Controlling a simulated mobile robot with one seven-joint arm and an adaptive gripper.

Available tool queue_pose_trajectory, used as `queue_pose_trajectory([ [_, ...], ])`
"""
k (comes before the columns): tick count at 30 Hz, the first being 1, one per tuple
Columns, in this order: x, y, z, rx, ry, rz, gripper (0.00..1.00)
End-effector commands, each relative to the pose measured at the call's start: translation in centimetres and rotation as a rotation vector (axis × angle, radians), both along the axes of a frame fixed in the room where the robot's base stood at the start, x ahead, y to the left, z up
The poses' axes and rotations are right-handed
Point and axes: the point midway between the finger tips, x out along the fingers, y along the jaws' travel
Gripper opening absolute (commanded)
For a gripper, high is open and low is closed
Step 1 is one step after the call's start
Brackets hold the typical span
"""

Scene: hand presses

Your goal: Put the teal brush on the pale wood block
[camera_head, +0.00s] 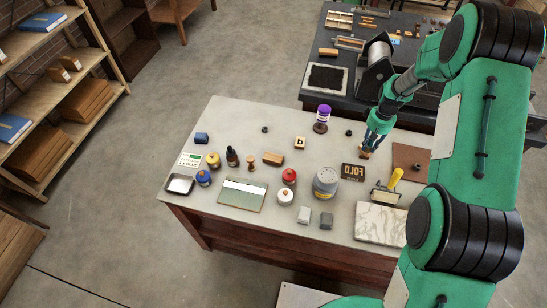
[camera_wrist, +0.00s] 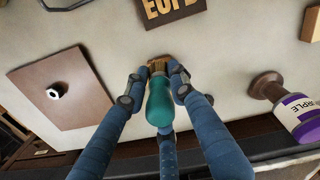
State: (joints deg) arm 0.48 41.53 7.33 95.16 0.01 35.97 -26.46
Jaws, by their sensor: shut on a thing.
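I cannot tell whether the brush touches the table. The pale wood block (camera_head: 300,142), marked with a dark "b", sits left of my gripper. What looks like its edge (camera_wrist: 313,24) shows at the right of the wrist view.
A purple-labelled bottle (camera_head: 322,118) stands between the block and my gripper, farther back. A grey tin (camera_head: 326,182) and red-lidded jar (camera_head: 289,177) stand nearer the front.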

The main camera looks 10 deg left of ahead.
Motion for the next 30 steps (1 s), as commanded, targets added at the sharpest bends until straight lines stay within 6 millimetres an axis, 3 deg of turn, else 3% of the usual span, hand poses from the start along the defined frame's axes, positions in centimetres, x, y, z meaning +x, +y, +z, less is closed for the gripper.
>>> queue_pose_trajectory([
  [3,0.0,4.5,0.7,0.0,-0.001,0.054,0.0],
  [14,-1.7,17.1,2.8,0.0,-0.001,0.202,0.0],
  [30,-8.0,34.5,5.7,0.0,-0.001,0.419,0.0],
])
